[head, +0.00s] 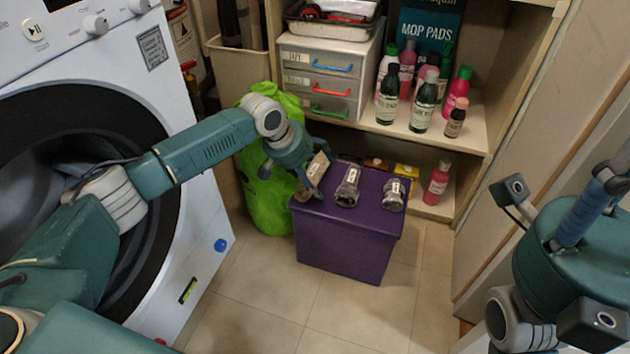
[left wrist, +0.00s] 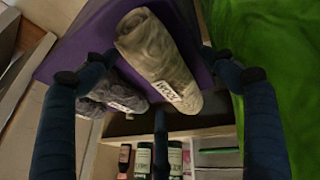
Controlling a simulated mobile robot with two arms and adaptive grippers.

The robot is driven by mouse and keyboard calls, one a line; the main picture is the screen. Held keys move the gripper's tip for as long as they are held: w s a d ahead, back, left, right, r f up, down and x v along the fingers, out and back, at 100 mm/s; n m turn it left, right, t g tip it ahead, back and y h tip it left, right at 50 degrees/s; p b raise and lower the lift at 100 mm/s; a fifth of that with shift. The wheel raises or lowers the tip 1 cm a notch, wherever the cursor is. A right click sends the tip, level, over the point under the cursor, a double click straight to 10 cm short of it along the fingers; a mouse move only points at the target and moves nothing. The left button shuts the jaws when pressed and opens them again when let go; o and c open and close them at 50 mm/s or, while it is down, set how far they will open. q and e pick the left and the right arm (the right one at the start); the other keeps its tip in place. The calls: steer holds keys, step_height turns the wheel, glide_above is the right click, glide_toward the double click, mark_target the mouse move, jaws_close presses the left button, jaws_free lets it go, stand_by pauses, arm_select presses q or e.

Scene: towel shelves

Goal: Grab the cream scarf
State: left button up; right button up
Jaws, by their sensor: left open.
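The cream scarf (head: 315,169) is a rolled, beige-looking bundle with a white label, lying on the lid of a purple box (head: 345,243). In the left wrist view the scarf (left wrist: 158,55) lies between my left gripper's spread fingers. My left gripper (head: 305,183) is open, at the scarf on the box's left side, and partly hides it in the head view. Whether the fingers touch the scarf I cannot tell. My right arm's end (head: 570,255) is at the right edge, far from the box; its fingers do not show clearly.
Two grey rolls (head: 347,188) (head: 393,195) lie on the box to the right of the scarf. A green bag (head: 262,195) stands close on the left. Shelves with bottles (head: 423,105) and a drawer unit (head: 322,80) are behind. A washing machine (head: 205,215) is left.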

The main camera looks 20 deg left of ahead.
arm_select(q)
steer(key=shift+w+d+f, duration=0.1)
steer(key=shift+d+f, duration=0.05)
steer(key=shift+f, duration=0.1)
steer(key=shift+c, duration=0.3)
steer(key=c, duration=1.3)
